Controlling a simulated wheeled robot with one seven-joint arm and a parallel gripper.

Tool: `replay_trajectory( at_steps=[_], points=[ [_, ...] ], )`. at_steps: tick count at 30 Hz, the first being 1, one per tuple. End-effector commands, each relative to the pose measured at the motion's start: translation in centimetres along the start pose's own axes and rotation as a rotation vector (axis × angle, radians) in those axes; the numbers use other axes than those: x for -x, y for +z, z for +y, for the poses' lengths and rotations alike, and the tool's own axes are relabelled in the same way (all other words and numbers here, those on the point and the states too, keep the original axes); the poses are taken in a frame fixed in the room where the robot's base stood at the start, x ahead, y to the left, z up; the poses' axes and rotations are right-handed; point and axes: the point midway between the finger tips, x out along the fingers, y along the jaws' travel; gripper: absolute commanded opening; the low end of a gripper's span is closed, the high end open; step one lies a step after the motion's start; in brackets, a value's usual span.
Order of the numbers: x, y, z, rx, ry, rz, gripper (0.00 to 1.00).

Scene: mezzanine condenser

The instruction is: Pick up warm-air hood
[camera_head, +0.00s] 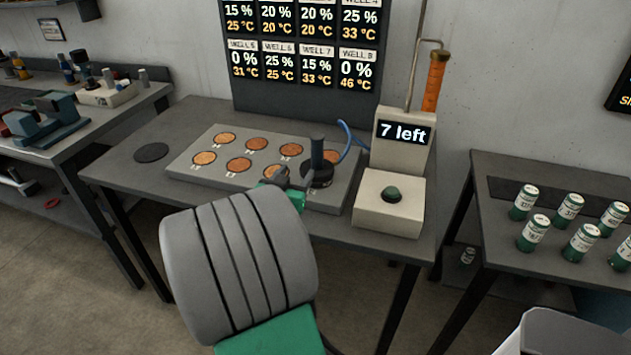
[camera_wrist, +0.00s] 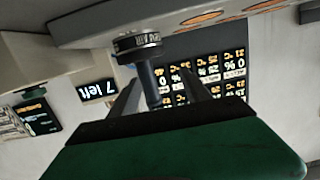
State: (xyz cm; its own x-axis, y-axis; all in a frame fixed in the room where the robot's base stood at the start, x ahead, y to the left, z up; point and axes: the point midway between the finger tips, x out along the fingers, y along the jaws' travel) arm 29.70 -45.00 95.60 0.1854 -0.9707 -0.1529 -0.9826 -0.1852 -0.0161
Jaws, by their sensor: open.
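The warm-air hood is a dark round cap with an upright post (camera_head: 317,154). It stands over the lower right well of the grey plate (camera_head: 236,182) in the head view. My gripper (camera_head: 285,176) is just left of the hood, partly hidden behind my arm. In the wrist view, which is turned about upside down, the hood's round head (camera_wrist: 137,42) and post (camera_wrist: 149,80) show. The post appears between the two open fingers of my gripper (camera_wrist: 160,88), nearer the left finger. I see no clear grip on it. The post's far end is hidden by the gripper body.
Several copper-coloured wells (camera_head: 240,164) fill the plate. A black disc (camera_head: 151,152) lies left of it. A dispenser box with a "7 left" display (camera_head: 403,133) and green button (camera_head: 391,194) stands close right. A blue hose (camera_head: 348,142) runs behind the hood. Green canisters (camera_head: 533,232) stand on the right table.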

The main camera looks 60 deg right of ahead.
Motion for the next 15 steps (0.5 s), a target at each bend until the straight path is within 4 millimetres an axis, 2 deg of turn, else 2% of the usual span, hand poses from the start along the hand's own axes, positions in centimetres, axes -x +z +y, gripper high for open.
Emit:
replay_trajectory(
  at_steps=[1, 3, 7, 15],
  points=[
    [-1.0, 0.2, 1.8, 0.005, 0.024, 0.062, 0.56],
    [-1.5, -0.6, 3.0, 0.011, 0.034, 0.124, 0.56],
    [-2.9, -1.6, 3.5, 0.014, 0.035, 0.155, 0.56],
    [-6.8, -2.0, 3.3, 0.014, 0.033, 0.152, 0.56]
  ],
)
